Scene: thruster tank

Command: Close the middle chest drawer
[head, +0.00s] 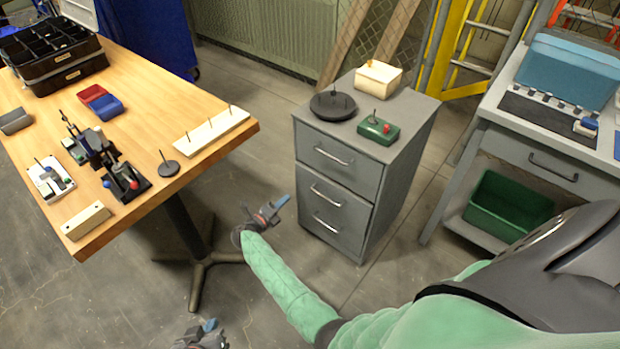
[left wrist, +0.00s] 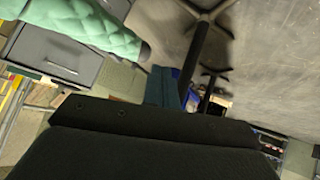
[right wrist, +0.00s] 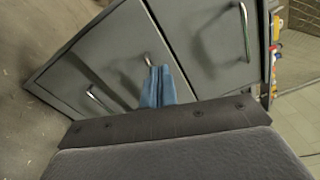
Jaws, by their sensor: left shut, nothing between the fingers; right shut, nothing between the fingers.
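The grey chest (head: 405,150) stands in the middle of the head view with three drawer fronts facing me. The middle drawer (head: 349,208) has a bar handle (head: 325,195) and looks flush or nearly so; I cannot tell if a small gap remains. My right gripper (head: 280,203) is shut and empty, left of the chest in the head view. In the right wrist view its blue fingertips (right wrist: 158,70) appear over the middle handle; contact is unclear. My left gripper (head: 209,325) is shut and empty, low over the floor at the bottom of the head view.
A wooden table (head: 150,70) with small parts stands left. A dark disc (head: 333,106), a green box (head: 378,130) and a cream box (head: 378,78) sit on the chest. A grey workbench (head: 530,150) with a green bin (head: 507,205) stands right. Floor before the chest is clear.

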